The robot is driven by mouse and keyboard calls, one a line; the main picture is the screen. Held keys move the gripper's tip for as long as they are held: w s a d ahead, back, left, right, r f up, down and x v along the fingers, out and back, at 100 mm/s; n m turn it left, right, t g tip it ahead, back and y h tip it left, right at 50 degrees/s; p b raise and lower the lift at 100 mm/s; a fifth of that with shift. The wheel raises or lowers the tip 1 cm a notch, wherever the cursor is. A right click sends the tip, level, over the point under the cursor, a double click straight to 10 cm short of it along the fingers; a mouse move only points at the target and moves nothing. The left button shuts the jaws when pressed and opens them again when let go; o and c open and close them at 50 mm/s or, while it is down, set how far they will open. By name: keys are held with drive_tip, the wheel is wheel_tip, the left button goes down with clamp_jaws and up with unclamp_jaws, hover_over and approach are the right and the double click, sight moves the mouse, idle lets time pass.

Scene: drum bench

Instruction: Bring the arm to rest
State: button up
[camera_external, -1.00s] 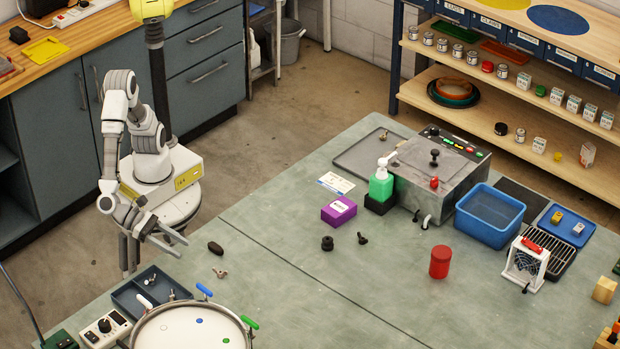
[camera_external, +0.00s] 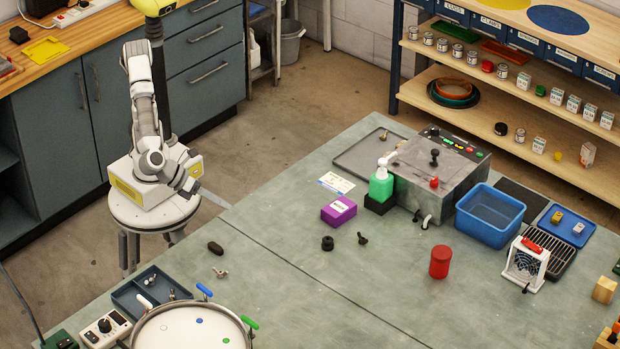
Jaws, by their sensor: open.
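My gripper (camera_external: 206,190) is at the left of the view, beside my base and short of the bench's left edge. Its fingers are small and pale here but look parted, and nothing shows between them. My arm is folded close above my base, with its upper bend raised near the dark cabinets. The bench (camera_external: 290,235) lies to the right of my gripper, which touches nothing on it.
Near the bench's left end are a black oval piece (camera_external: 215,248), a wing nut (camera_external: 220,272), a dark tray (camera_external: 150,290) and a drum (camera_external: 190,330). A purple box (camera_external: 338,210) stands further in. Dark cabinets (camera_external: 60,140) stand behind me.

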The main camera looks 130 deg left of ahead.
drive_tip(key=s+a+r+n+g+h, duration=0.1)
drive_tip(key=s+a+r+n+g, duration=0.15)
drive_tip(key=s+a+n, duration=0.4)
drive_tip(key=s+a+r+n+g+h, duration=0.1)
drive_tip(key=s+a+r+n+h, duration=0.15)
drive_tip(key=a+n, duration=0.7)
drive_tip(key=s+d+f+n+t+h+b, duration=0.15)
drive_tip(key=s+d+n+h, duration=0.4)
drive_tip(key=s, duration=0.75)
wheel_tip(320, 180, up, 18)
drive_tip(key=d+m+y+p, duration=0.1)
drive_tip(key=y+p, duration=0.1)
drive_tip(key=p, duration=1.7)
drive_tip(key=shift+w+d+f, duration=0.15)
drive_tip(key=shift+d, duration=0.25)
